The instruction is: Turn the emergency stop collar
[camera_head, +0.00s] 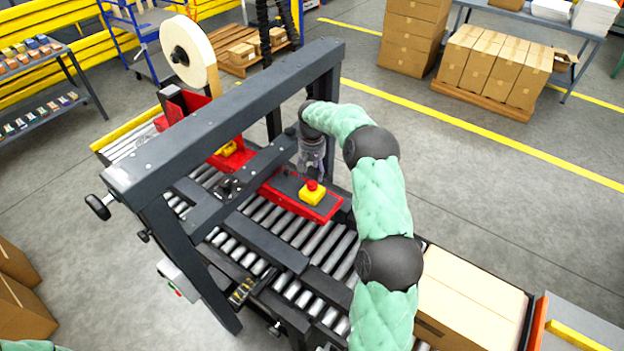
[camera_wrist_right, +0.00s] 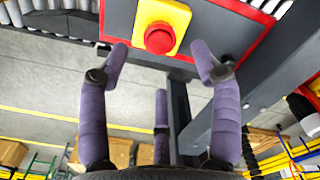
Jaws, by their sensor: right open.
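The emergency stop is a red mushroom button (camera_head: 311,185) on a yellow box (camera_head: 313,194), mounted on the red and black panel (camera_head: 284,185) above the rollers. In the right wrist view the red button (camera_wrist_right: 159,39) sits on its yellow plate (camera_wrist_right: 178,14), at top centre. My right gripper (camera_head: 314,172) is just behind the yellow box in the head view. Its purple fingers (camera_wrist_right: 160,55) are spread open, with two tips on either side of the button and apart from it. The collar cannot be told from the button. My left gripper is not in view.
A dark frame beam (camera_head: 225,115) crosses over the roller conveyor (camera_head: 290,225) beside my right arm. A cardboard box (camera_head: 470,290) lies at the conveyor's right end. A tape roll (camera_head: 190,55) stands at the back. Open floor (camera_head: 480,190) lies to the right.

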